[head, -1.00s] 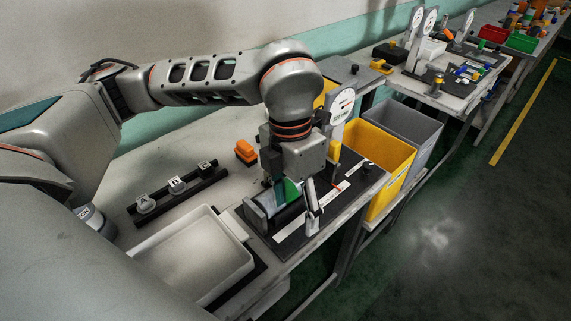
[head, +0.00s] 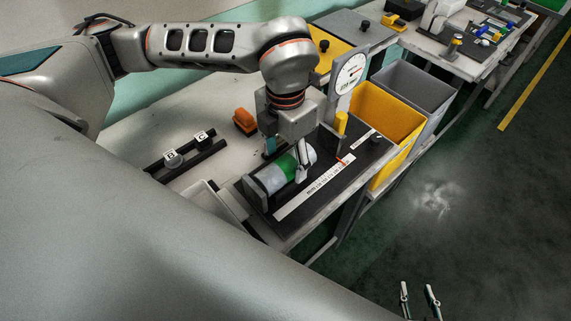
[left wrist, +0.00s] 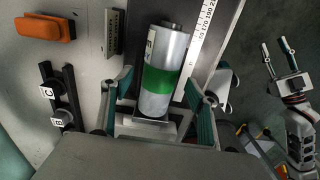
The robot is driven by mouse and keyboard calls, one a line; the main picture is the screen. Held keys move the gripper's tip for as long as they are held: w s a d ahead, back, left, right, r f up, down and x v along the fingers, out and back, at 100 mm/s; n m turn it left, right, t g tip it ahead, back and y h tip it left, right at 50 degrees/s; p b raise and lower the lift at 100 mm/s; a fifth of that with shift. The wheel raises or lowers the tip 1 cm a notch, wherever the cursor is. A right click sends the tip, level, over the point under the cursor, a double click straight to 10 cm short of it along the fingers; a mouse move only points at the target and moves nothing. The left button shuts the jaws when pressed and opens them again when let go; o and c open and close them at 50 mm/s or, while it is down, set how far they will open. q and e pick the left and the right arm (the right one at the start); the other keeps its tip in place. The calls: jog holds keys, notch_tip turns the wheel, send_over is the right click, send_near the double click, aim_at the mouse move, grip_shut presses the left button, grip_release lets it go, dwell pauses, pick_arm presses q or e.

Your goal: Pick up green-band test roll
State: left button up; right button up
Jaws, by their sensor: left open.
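The green-band test roll (head: 273,180) is a pale cylinder with a green band, lying on its side on the dark board of the measuring station (head: 308,212). In the left wrist view the roll (left wrist: 157,102) lies lengthwise, its green band near the middle. My left gripper (head: 287,165) is over the roll, with fingers apart. In the left wrist view my left gripper (left wrist: 158,88) has one finger on each side of the roll, with gaps visible. My right gripper (head: 419,300) is open and empty over the floor at lower right, away from the table.
A ruler strip (head: 312,187) runs along the board's front. A round dial gauge (head: 350,74) stands behind it. An orange block (head: 244,122) and a rack with labelled knobs (head: 187,158) are left. Yellow (head: 385,118) and grey (head: 415,88) bins stand right of the table.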

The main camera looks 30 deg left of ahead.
pick_arm(q)
jog(key=shift+f, duration=0.9)
jog(key=c, duration=1.4)
